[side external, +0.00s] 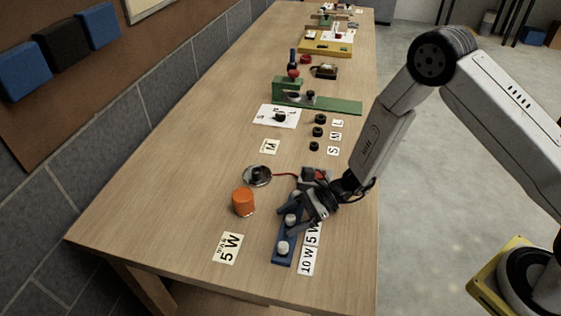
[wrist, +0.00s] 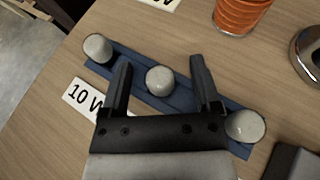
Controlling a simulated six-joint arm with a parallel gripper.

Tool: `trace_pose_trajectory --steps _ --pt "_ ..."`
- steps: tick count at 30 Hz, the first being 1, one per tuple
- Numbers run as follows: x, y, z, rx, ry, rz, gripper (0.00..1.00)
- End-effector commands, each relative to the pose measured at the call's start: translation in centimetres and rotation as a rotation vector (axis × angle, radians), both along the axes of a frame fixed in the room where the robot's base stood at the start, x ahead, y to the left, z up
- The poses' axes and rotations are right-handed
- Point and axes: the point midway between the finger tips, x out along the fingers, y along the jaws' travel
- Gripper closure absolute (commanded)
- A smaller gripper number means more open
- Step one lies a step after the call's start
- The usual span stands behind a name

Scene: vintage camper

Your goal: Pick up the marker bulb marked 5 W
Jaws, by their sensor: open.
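A blue holder (side external: 277,256) carries white-domed bulbs in a row; the wrist view shows three. A label strip beside it reads 10 W (side external: 306,262) at the near end, then 5 W (side external: 312,234). The 5 W bulb (side external: 291,220) is the middle one; it also shows in the wrist view (wrist: 160,80). The near bulb (side external: 283,248) is by the 10 W label. My gripper (side external: 294,213) is open over the holder. In the wrist view, its fingers (wrist: 161,64) appear on either side of the middle bulb. Contact cannot be told. The far bulb (wrist: 245,126) is hidden in the side view.
A card reading 5 W (side external: 228,248) lies left of the holder. An orange cylinder (side external: 243,202) and a round metal dish (side external: 257,176) stand close by on the left. A grey box with a red wire (side external: 314,176) is just behind. Front-left table is mostly clear.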

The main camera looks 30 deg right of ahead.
Motion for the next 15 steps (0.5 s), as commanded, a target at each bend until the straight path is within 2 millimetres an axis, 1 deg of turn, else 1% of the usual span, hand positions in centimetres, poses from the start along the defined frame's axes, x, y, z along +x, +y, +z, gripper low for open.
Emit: trace_pose_trajectory --steps 5,6,8,9,11,12,13,15 --pt "0.01 -0.02 0.02 0.0 0.0 0.0 0.2" --pt "0.01 -0.03 0.02 0.0 0.0 0.0 0.33" --pt "0.01 -0.03 0.02 0.0 0.0 0.0 0.52" --pt "0.01 -0.03 0.02 0.0 0.0 0.0 0.64" --pt "0.01 -0.03 0.02 0.0 0.0 0.0 0.84" --pt "0.01 -0.02 0.03 0.0 0.0 0.0 0.96" --pt "0.01 -0.02 0.03 0.0 0.0 0.0 1.0" --pt "0.01 -0.02 0.03 0.0 0.0 0.0 1.0"
